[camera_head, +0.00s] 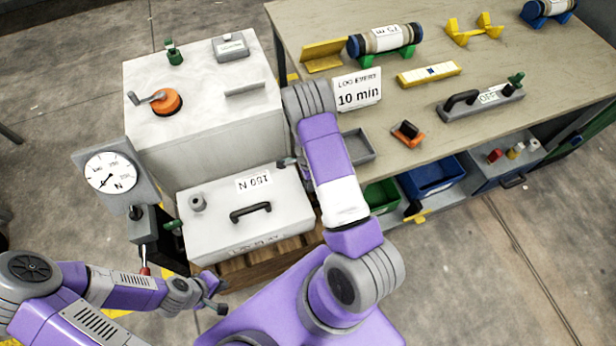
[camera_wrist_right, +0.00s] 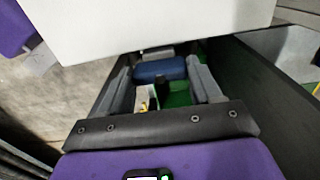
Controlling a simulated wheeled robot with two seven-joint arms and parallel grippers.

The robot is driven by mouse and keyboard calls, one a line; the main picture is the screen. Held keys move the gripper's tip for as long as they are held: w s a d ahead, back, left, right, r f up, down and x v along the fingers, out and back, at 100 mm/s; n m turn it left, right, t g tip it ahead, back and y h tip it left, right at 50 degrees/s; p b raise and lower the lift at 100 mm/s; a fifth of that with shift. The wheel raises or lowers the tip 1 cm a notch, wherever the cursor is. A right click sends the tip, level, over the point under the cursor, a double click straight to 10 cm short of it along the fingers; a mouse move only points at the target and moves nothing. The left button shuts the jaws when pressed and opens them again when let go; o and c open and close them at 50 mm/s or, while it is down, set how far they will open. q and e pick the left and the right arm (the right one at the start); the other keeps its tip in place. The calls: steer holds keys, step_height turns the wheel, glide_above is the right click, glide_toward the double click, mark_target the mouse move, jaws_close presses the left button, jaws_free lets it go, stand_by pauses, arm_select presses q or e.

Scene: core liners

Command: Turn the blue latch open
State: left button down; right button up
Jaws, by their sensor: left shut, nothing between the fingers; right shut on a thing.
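My left gripper (camera_head: 217,297) is shut and empty, low in the head view, in front of the white lidded case (camera_head: 205,225).
A white cabinet (camera_head: 205,135) with an orange knob (camera_head: 165,102) stands behind the case. A gauge (camera_head: 111,172) stands at left. The workbench (camera_head: 560,75) on the right holds a tray (camera_head: 357,143) and several tools. Green (camera_head: 381,196) and blue (camera_head: 432,177) bins are below it.

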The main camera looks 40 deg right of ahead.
steer(key=o, duration=1.1)
steer(key=shift+c, duration=0.2)
step_height(320, 180, up, 8)
steer(key=shift+f+p, duration=0.2)
steer(key=shift+p, duration=1)
